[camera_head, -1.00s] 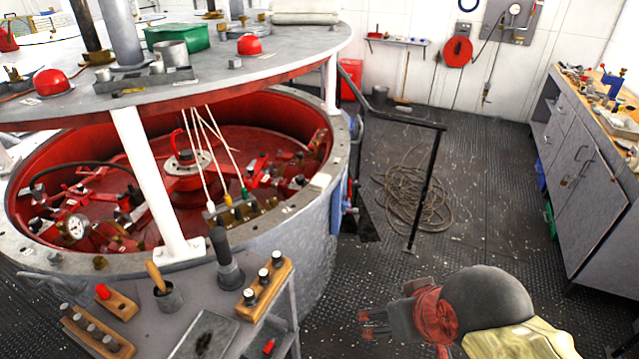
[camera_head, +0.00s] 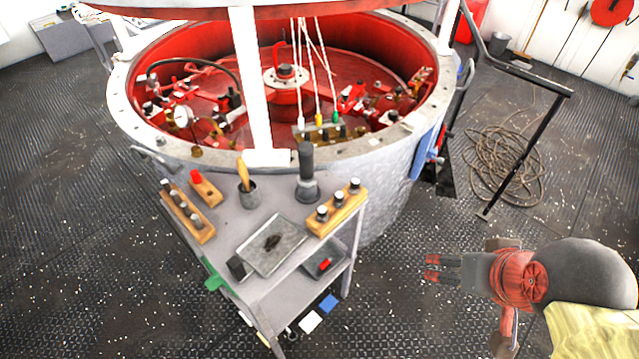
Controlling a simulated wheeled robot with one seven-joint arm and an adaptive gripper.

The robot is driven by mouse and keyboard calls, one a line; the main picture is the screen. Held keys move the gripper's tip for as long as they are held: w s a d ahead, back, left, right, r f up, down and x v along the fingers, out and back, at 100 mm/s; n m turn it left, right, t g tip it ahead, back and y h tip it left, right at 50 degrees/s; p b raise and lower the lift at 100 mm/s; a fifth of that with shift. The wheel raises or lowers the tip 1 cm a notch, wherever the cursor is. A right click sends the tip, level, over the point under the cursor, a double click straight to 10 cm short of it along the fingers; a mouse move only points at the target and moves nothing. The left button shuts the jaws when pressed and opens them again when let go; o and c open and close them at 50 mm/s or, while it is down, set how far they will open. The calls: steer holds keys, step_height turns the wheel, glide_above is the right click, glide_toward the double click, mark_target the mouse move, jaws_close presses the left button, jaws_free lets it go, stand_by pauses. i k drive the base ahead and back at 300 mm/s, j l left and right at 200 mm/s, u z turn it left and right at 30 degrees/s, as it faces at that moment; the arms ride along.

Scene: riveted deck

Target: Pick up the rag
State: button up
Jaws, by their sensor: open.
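My gripper (camera_head: 432,268) is at the right, over the open floor, with its fingers pointing left. It is open and empty, well apart from the cart. I cannot tell for sure which thing is the rag. A green piece (camera_head: 214,277) hangs at the left edge of the cart top. A blue cloth-like piece (camera_head: 423,156) hangs on the outer wall of the round vessel. A blue piece (camera_head: 328,303) and a white piece (camera_head: 311,322) show low down beside the cart. A small dark thing lies in a metal tray (camera_head: 290,245) on the cart.
The grey cart (camera_head: 225,225) carries wooden blocks with knobs (camera_head: 337,209), a cup with a wooden handle (camera_head: 249,194) and a dark upright tool (camera_head: 307,175). The large vessel (camera_head: 385,195) stands behind it. A black railing (camera_head: 525,150) and coiled rope (camera_head: 505,165) are at the right.

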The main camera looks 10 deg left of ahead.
mark_target(414, 121)
steer(key=i+l+z, duration=0.1)
steer(key=i+z, duration=0.3)
steer(key=i, duration=1.7)
